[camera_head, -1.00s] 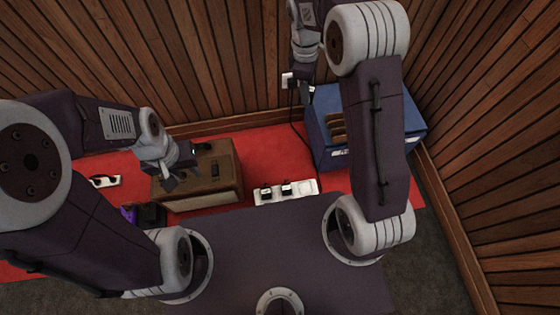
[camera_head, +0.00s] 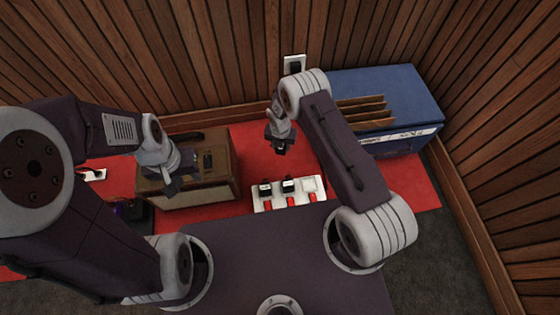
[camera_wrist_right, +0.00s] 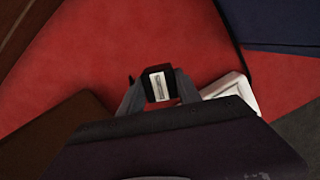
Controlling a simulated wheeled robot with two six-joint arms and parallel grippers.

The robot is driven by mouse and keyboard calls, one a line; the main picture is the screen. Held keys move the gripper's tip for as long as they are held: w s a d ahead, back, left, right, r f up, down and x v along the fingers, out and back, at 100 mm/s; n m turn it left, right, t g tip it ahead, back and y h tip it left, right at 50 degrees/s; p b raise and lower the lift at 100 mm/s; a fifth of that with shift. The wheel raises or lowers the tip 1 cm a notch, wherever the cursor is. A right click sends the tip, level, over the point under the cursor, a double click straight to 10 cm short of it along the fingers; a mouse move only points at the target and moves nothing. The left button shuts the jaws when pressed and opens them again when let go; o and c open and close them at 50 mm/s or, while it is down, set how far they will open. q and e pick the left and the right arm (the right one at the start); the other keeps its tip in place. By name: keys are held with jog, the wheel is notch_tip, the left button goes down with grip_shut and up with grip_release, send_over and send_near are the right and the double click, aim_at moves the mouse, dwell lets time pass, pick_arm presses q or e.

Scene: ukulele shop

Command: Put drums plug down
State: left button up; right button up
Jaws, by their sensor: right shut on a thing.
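My right gripper (camera_head: 279,147) is shut on a black plug (camera_wrist_right: 158,86) with a white label; the label's text is too small to read. In the right wrist view the plug sits between the two fingertips. In the head view the gripper is above the red floor covering, beyond the white power strip (camera_head: 312,187). The strip also shows at the right in the right wrist view (camera_wrist_right: 232,90). My left gripper (camera_head: 178,184) is over the brown amplifier; its finger opening is unclear.
The brown amplifier (camera_head: 222,185) stands left of the strip. A blue crate (camera_head: 395,97) with brown dividers stands at the right by the wall. Two black plugs (camera_head: 289,186) sit in the strip. A wall socket (camera_head: 294,66) holds something black. Red floor (camera_head: 250,150) between is clear.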

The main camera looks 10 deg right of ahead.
notch_tip(320, 180, down, 10)
jog(key=b, duration=0.8)
jog(key=shift+f, duration=0.25)
jog(key=shift+r, duration=0.3)
jog(key=shift+c, duration=0.5)
jog(key=shift+f, duration=0.25)
jog(key=o, duration=1.2)
jog(key=shift+c, duration=0.2)
jog(key=shift+r, duration=0.15)
